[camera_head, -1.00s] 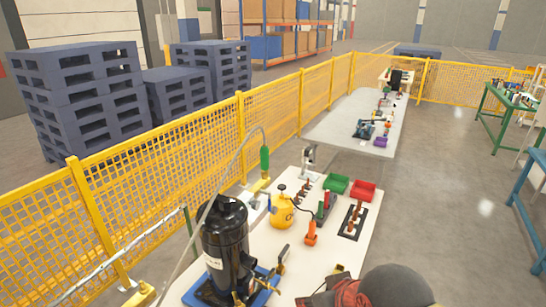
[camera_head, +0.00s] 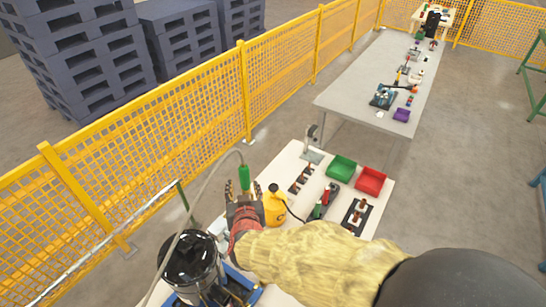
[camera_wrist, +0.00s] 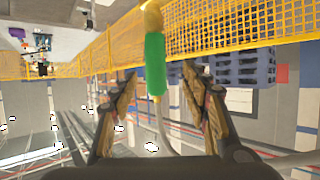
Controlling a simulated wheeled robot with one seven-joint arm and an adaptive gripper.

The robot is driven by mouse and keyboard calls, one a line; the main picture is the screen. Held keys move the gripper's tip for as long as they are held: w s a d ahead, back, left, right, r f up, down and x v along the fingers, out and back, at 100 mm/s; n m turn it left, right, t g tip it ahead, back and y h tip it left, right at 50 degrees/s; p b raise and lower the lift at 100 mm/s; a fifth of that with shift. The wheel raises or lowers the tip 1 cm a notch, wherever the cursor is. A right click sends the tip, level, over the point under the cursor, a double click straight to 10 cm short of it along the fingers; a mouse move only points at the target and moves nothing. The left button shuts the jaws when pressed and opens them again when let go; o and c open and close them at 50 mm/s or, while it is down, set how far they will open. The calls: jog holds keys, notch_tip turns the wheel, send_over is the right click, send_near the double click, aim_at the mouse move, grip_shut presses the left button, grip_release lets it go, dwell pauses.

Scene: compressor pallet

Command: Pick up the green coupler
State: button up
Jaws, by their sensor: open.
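The green coupler (camera_head: 244,176) stands upright at the left edge of the white table, with a grey hose arching from its top. My gripper (camera_head: 243,190) is open, with its fingers pointing at the coupler.
The black compressor (camera_head: 190,260) stands in front on a blue base. A yellow bottle (camera_head: 275,207) is close right of my gripper. Green (camera_head: 342,168) and red (camera_head: 370,181) bins sit farther right. A yellow mesh fence (camera_head: 200,120) runs along the left.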

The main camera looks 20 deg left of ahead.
aim_at(245, 179)
jog(key=shift+w+a+f, duration=0.15)
jog(key=shift+w+f, duration=0.1)
jog(key=shift+w, duration=0.35)
jog(key=x, duration=0.6)
jog(key=shift+w+f, duration=0.1)
jog(key=shift+w, duration=0.3)
jog(key=shift+c, duration=1.1)
grip_shut()
